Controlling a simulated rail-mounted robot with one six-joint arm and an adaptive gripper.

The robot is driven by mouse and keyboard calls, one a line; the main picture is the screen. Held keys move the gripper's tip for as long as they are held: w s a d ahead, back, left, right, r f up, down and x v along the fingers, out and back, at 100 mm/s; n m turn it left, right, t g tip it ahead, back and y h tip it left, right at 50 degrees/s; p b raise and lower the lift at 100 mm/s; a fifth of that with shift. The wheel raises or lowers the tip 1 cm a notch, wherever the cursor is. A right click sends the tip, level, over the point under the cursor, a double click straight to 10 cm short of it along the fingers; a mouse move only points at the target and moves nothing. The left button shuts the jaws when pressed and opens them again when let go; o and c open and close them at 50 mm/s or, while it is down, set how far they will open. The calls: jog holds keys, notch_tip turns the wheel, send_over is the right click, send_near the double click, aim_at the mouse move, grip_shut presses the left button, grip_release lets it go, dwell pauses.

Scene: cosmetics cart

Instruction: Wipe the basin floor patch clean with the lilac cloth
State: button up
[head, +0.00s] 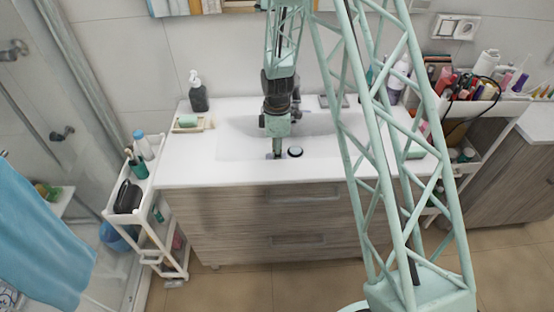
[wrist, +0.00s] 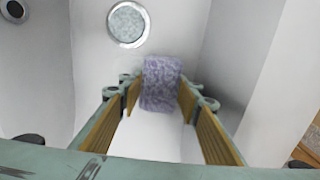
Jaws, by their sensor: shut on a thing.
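The lilac cloth (wrist: 160,85) is a small fuzzy piece between the two fingertips of my gripper (wrist: 158,95) in the wrist view. My gripper is shut on it. In the head view my gripper (head: 277,150) points down into the white basin (head: 235,135), with a sliver of the cloth (head: 276,155) at its tip, low over the basin floor. I cannot tell whether the cloth touches the floor. The round drain (head: 295,152) is just right of the gripper; it also shows in the wrist view (wrist: 128,24). No distinct patch is visible on the basin floor.
A soap dispenser (head: 198,92) and a soap dish (head: 192,123) stand on the counter left of the basin. The basin's side walls rise close around the gripper. A cart with bottles (head: 145,185) is at the left, a crowded cosmetics cart (head: 485,115) at the right.

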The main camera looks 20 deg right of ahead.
jog(key=shift+w+d+r, duration=0.1)
jog(key=shift+w+d, duration=0.1)
jog(key=shift+w, duration=0.5)
jog(key=shift+w+d, duration=0.15)
jog(key=shift+w, duration=0.55)
jog(key=shift+w, duration=0.15)
jog(key=shift+w+d, duration=0.2)
jog(key=shift+w, duration=0.65)
jog(key=shift+w+d, duration=0.2)
jog(key=shift+w, duration=0.65)
jog(key=shift+s, duration=0.1)
jog(key=shift+s+a+b, duration=0.2)
jog(key=shift+s+b, duration=0.05)
jog(key=shift+s, duration=0.65)
jog(key=shift+s+a+b, duration=0.2)
jog(key=shift+s, duration=0.65)
jog(key=shift+s, duration=0.15)
